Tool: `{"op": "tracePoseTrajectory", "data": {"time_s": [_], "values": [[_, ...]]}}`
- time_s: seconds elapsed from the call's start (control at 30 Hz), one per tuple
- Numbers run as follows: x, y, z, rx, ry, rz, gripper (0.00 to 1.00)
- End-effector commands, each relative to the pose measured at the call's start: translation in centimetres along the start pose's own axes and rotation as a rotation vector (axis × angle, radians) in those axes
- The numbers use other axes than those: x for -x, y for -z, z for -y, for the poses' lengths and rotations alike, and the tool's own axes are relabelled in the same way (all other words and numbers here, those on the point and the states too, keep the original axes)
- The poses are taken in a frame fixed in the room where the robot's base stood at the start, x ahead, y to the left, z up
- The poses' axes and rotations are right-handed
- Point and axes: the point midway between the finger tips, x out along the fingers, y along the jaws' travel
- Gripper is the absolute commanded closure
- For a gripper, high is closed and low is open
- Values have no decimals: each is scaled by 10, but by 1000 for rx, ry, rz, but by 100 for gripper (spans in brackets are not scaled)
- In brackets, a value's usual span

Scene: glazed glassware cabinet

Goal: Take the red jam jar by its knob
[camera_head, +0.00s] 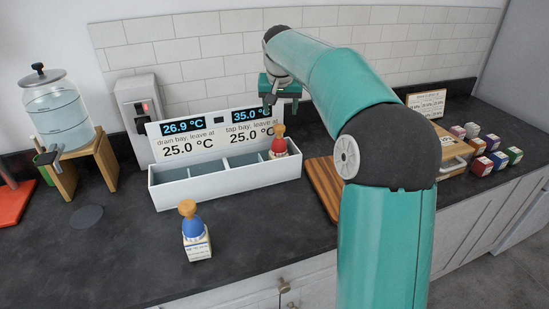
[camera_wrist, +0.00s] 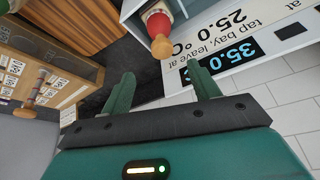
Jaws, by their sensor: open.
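The red jam jar (camera_head: 279,147) stands upright in the rightmost compartment of the white bay box (camera_head: 230,190), with an orange-brown knob on top. It also shows at the top of the wrist view (camera_wrist: 155,14), its knob (camera_wrist: 162,46) pointing toward my gripper. My gripper (camera_head: 281,102) is above the jar, apart from it, in front of the tiled wall. In the wrist view my gripper (camera_wrist: 160,73) has its fingers spread with nothing between them, and the knob lies beyond the fingertips. The jar's lower part is hidden by the box's front wall.
A blue jar (camera_head: 194,232) with a knob stands on the dark counter in front of the box. A sign panel with readouts (camera_head: 215,130) rises behind the bays. A wooden board (camera_head: 322,184) and several small coloured boxes (camera_head: 481,165) are to the right; a glass dispenser (camera_head: 56,108) is left.

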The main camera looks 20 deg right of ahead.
Motion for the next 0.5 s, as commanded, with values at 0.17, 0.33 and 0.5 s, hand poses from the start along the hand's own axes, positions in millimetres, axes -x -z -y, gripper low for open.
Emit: {"op": "tracePoseTrajectory", "data": {"time_s": [0.17,0.33,0.5], "values": [[-35,-2,-2,-3,-2,3,39],[-64,-1,-1,-1,-1,2,39],[-76,0,-1,-1,0,0,39]]}}
